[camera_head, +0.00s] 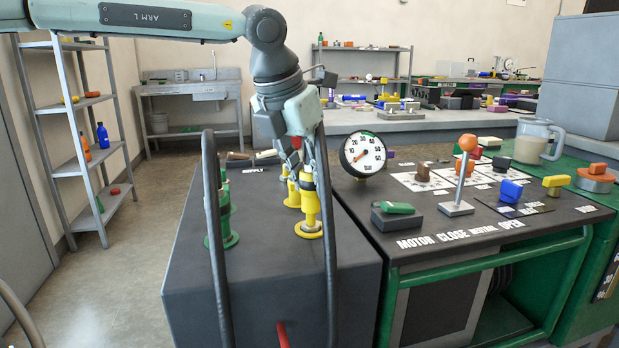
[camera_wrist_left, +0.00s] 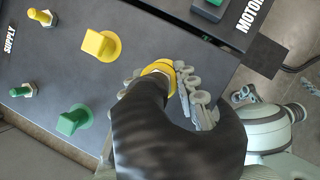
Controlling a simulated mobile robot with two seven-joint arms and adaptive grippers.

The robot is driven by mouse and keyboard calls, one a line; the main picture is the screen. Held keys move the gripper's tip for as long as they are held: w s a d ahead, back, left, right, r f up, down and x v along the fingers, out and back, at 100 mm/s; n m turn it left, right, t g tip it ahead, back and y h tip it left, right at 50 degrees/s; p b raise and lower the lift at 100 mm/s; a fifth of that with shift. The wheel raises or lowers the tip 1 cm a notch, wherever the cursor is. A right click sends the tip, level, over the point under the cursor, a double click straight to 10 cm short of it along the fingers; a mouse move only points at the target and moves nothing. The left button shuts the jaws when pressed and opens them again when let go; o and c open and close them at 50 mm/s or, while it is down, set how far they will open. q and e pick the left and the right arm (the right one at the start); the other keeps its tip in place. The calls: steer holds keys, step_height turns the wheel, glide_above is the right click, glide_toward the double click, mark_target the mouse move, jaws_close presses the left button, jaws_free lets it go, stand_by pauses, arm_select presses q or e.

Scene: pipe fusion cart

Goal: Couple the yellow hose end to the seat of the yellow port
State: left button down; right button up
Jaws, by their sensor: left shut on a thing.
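The yellow hose end (camera_head: 309,205) is upright under my left gripper (camera_head: 304,172), which is shut on it. It is in line with the round yellow port (camera_head: 308,230) on the dark box top. Whether it is fully seated or slightly above the seat I cannot tell. Its black hose (camera_head: 328,230) arches over and hangs down the box front. In the left wrist view, my left gripper (camera_wrist_left: 165,88) closes around the fitting; the black hose (camera_wrist_left: 175,140) hides most of it, and a yellow ring (camera_wrist_left: 158,68) shows beyond. My right gripper is not in view.
A yellow valve handle (camera_wrist_left: 100,44) and a green valve handle (camera_wrist_left: 73,121) stand near the port. Another black hose (camera_head: 212,220) rises beside the green port (camera_head: 222,240). A pressure gauge (camera_head: 362,154) and the motor console (camera_head: 480,215) stand to the right.

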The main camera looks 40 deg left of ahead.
arm_select(q)
steer(key=shift+f+b, duration=1.15)
steer(key=shift+f, duration=0.05)
steer(key=c, duration=1.1)
jaws_free()
steer(key=shift+o, duration=0.2)
steer(key=v, duration=1.2)
